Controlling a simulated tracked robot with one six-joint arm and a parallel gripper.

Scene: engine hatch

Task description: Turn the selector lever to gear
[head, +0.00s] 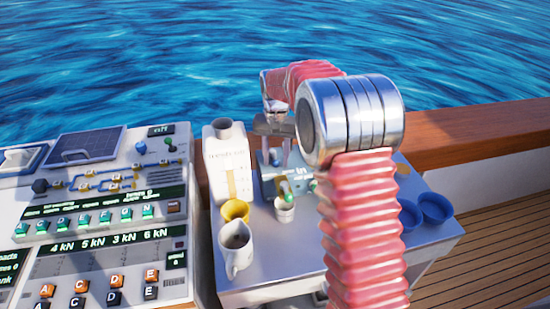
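A small pale blue-grey unit (268,172) stands on the grey table, with a green handle-like part (285,187) low on its front. It bears a label reading "in". My arm covers its right side. I cannot make out for sure which part is the selector lever or where it points. My gripper (275,150) hangs over this unit, pointing down. Its two dark grey fingers look apart with nothing between them. Whether a fingertip touches the unit cannot be told.
A white jug (226,160), a yellow cup (236,209), a white mug (236,255) and a small white pot (284,212) stand left of my arm. Two blue cups (435,209) sit at the table's right edge. A button console (100,225) fills the left. A wooden rail (470,130) runs behind.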

